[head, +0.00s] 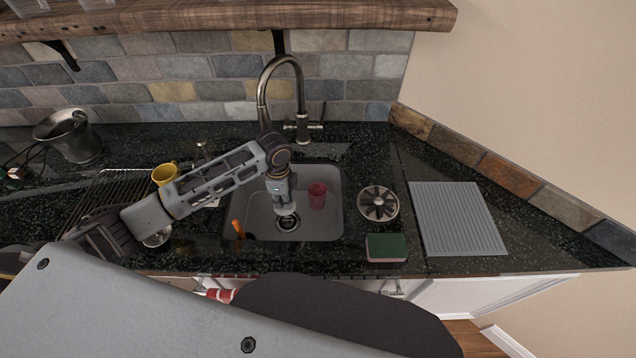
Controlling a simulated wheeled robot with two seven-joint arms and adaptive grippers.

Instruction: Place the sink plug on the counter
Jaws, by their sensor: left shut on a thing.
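My left gripper (284,203) reaches down into the grey sink (328,228), just above the drain (288,223). It is shut on a small pale round piece (286,211), which I take to be the sink plug; the fingers hide most of it. The dark speckled counter (350,160) surrounds the sink. My right gripper is not in view.
A red cup (317,195) stands in the sink. The faucet (303,120) rises behind it. Right of the sink are a round spoked metal piece (378,203), a green-topped sponge (387,247) and a ridged grey mat (457,218). A yellow mug (165,174) is left.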

